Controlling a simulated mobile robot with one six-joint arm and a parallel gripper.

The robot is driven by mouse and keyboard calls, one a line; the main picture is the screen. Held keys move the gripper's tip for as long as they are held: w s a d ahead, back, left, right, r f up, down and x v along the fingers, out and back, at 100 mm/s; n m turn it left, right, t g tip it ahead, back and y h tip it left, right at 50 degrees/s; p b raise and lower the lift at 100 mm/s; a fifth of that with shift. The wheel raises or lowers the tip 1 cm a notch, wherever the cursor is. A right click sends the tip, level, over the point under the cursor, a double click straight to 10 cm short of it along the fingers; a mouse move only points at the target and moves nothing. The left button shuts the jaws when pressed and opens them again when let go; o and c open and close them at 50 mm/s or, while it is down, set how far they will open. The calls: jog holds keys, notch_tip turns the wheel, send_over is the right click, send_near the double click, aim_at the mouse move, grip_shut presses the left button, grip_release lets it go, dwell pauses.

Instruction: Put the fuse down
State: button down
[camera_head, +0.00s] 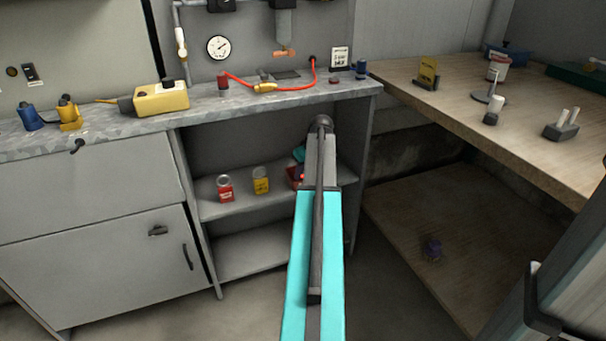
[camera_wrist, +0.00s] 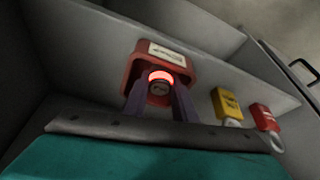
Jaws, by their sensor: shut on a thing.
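In the wrist view, the fuse (camera_wrist: 160,86), a small dark cylinder with a glowing red ring, is between the two purple fingers of my gripper (camera_wrist: 160,103). My gripper is shut on it. A red box (camera_wrist: 152,49) with a white label is directly behind the fuse. I cannot tell whether the fuse touches the box or is inside it. In the head view, the red box (camera_head: 293,176) shows on the upper shelf (camera_head: 240,203) under the counter. My arm hides part of the box, and the fuse and fingers are not clear there.
The cabinet's side panel (camera_head: 360,160) is close to the right of my arm. The counter (camera_head: 120,128) is above, and a wooden workbench (camera_head: 530,140) stands at the right.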

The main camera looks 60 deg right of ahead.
jog(key=shift+f, duration=0.1)
jog(key=c, duration=1.4)
grip_release()
jog(key=shift+c, duration=0.2)
jog(key=p+v, duration=0.2)
jog(key=v, duration=1)
jog(key=shift+p, duration=0.4)
